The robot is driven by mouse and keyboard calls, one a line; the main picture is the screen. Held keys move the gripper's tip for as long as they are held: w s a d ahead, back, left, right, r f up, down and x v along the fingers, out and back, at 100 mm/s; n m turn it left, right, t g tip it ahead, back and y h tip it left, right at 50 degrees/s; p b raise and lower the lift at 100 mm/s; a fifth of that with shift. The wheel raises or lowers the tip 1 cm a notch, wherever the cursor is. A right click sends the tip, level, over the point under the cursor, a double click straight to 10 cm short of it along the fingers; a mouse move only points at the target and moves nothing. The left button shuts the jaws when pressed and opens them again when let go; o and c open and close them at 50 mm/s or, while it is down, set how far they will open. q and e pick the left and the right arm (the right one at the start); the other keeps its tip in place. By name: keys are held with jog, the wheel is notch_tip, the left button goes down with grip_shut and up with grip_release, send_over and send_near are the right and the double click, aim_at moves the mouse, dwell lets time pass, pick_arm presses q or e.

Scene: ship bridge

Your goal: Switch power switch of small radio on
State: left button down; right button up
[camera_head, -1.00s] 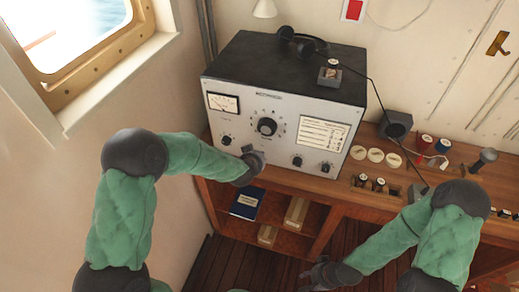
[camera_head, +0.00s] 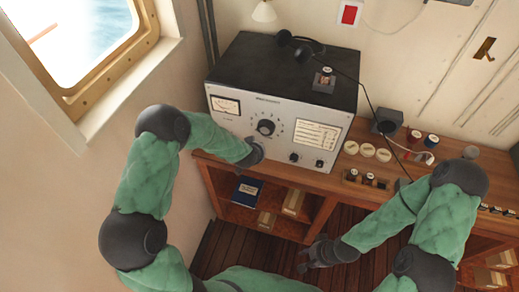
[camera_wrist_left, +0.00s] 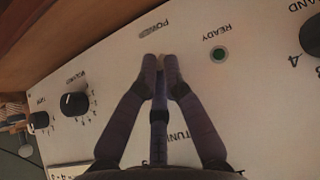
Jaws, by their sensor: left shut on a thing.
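The small radio (camera_head: 308,105) is a grey-white box with a black top, standing on the wooden desk by the window. Its front panel has a meter, a large dial and several knobs. In the left wrist view the panel (camera_wrist_left: 262,110) carries a "POWER" label and a green "READY" lamp (camera_wrist_left: 219,54). My left gripper (camera_wrist_left: 160,66) is shut at the panel just below the "POWER" label, on a small piece mostly hidden between its fingertips, seemingly the power switch. My left gripper (camera_head: 252,153) covers the panel's lower middle in the head view. My right gripper (camera_head: 309,256) hangs empty and open over the floor.
Headphones (camera_head: 301,46) lie on the radio, with a cord running right. White discs (camera_head: 367,150), spools (camera_head: 414,139) and a dark speaker box (camera_head: 388,121) are on the desk to the right. Shelves below hold a blue book (camera_head: 247,190). The window wall is close on the left.

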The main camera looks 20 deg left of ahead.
pick_arm(q)
jog(key=shift+s+d+f, duration=0.1)
jog(key=shift+s+f, duration=0.25)
jog(key=shift+f, duration=0.05)
jog(key=c, duration=1.4)
grip_release()
jog(key=shift+w+r, duration=0.2)
jog(key=shift+r, duration=0.05)
jog(key=shift+r, duration=0.15)
jog(key=v, duration=0.7)
jog(key=shift+s+r, duration=0.2)
jog(key=shift+s, duration=0.15)
